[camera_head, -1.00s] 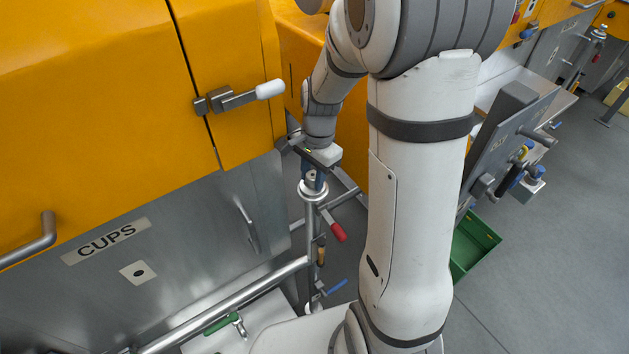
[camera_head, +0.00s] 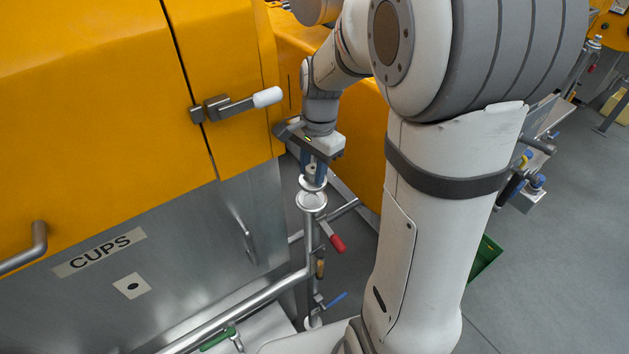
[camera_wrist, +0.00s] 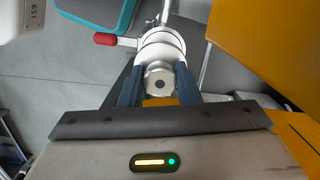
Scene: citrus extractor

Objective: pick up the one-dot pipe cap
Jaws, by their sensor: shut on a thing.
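The one-dot pipe cap (camera_wrist: 160,84) is a metal cap with a knob bearing a single dark dot in the wrist view. My gripper (camera_wrist: 159,76) is shut on its knob, a dark finger on each side. In the head view my gripper (camera_head: 314,170) points down, and the cap (camera_head: 312,185) shows as a pale disc under the fingers. The flanged top of the upright pipe (camera_head: 311,201) lies just below the cap. A small gap seems to show between them. The fingers hide part of the knob.
A red valve handle (camera_head: 334,238) and a blue handle (camera_head: 337,300) stick out from the pipe below. The orange machine with a white-tipped latch (camera_head: 267,97) stands close at the left. Orange housing stands behind the pipe.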

